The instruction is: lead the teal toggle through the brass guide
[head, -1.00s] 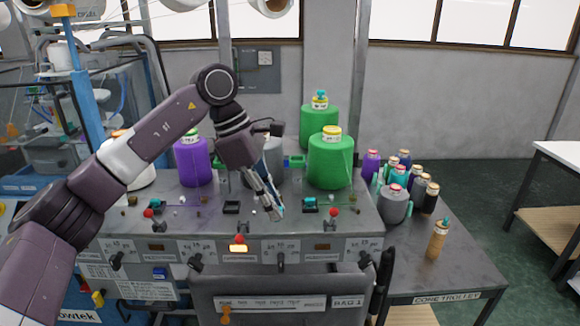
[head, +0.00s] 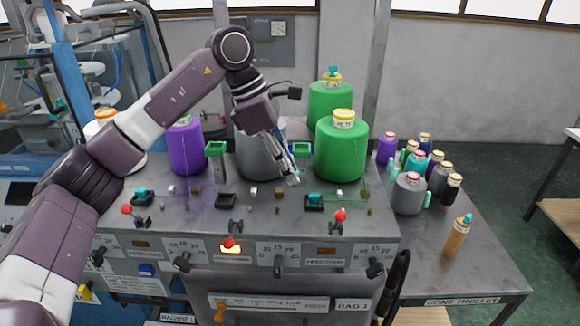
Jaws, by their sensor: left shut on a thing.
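My left gripper (head: 293,178) reaches down over the grey machine deck, in front of the grey yarn cone (head: 258,155). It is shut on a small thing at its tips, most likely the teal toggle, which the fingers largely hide. A small brownish block (head: 278,193), perhaps the brass guide, sits on the deck just below and left of the fingertips; its opening is too small to make out. A dark tray (head: 226,201) left of the gripper is empty. Other teal pieces sit in the right tray (head: 314,198) and at the left tray (head: 143,191). My right gripper is not in view.
Green cones (head: 341,150) stand close right of the gripper, and a purple cone (head: 187,150) stands to the left. Red-knobbed levers (head: 340,215) rise along the deck's front edge.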

